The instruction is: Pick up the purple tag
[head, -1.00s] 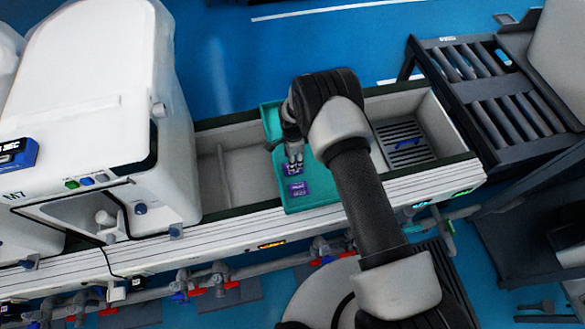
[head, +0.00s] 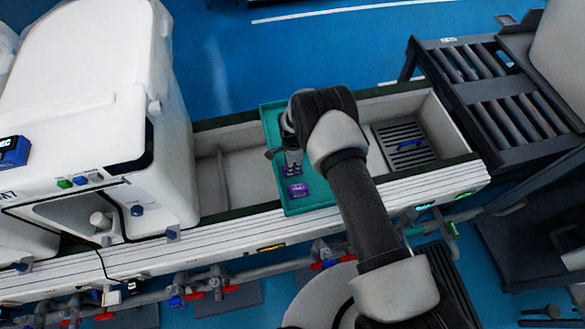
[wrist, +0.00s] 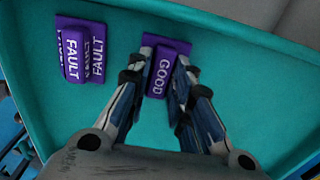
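A purple tag marked GOOD (wrist: 163,72) lies on the teal tray (wrist: 240,75), between the fingers of my gripper (wrist: 166,60) in the wrist view. The fingers point down on either side of its raised part. They are close to it, and I cannot tell whether they press on it. A second purple tag marked FAULT (wrist: 82,50) lies to the left, apart from the fingers. In the head view, my gripper (head: 292,170) is low over the tray (head: 315,197) and partly hides one tag. The other purple tag (head: 297,190) shows just in front of it.
A white machine (head: 95,95) stands left of the tray. An open trough compartment (head: 245,170) lies between them. A roller rack (head: 500,95) stands farther right.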

